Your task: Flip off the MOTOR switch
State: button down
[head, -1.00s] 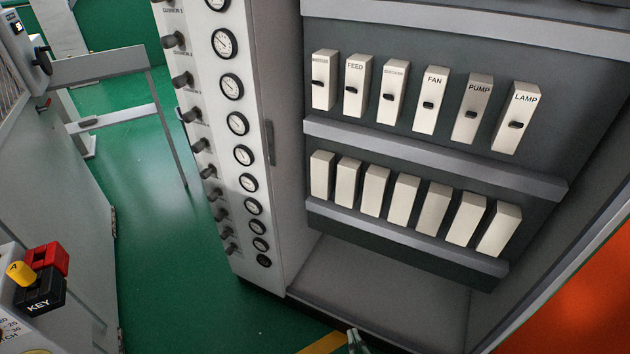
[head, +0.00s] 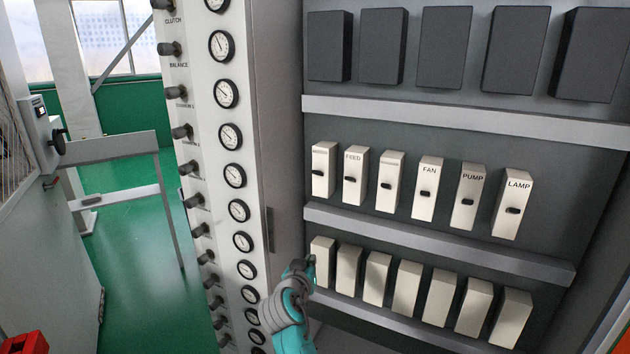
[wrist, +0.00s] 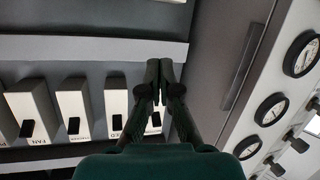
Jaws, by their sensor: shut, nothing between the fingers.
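A row of white switch boxes with black levers runs across the open cabinet in the head view. FEED (head: 356,170), FAN (head: 428,185), PUMP (head: 470,195) and LAMP (head: 514,200) are readable. The labels on the leftmost box (head: 323,165) and the third box (head: 392,178) are too blurred to read, so I cannot tell which is MOTOR. My gripper (head: 310,262) is below the leftmost box, in front of the lower row's left end. In the wrist view my gripper (wrist: 160,66) is shut and empty, its fingers partly covering the end box of the labelled row.
A panel of gauges (head: 232,175) and knobs stands left of the cabinet. Ledges (head: 450,248) run below the switch rows. Plain white boxes (head: 407,285) line the lower row, and dark boxes (head: 443,45) the top. Green floor is open at left.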

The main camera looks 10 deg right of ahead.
jog(key=w+a+r+m+h, duration=0.1)
jog(key=w+r, duration=0.1)
jog(key=r, duration=0.5)
jog(key=w+r+m+h, duration=0.1)
jog(key=w+r, duration=0.2)
jog(key=r, duration=0.3)
jog(key=m+g+h, duration=0.1)
jog(key=m, duration=0.2)
send_near(321, 164)
jog(key=f+v, duration=0.1)
jog(key=v, duration=0.3)
jog(key=shift+a+r, duration=0.15)
jog(key=shift+r, duration=0.3)
jog(key=shift+w, duration=0.15)
jog(key=x, duration=1)
jog(key=shift+f, duration=0.1)
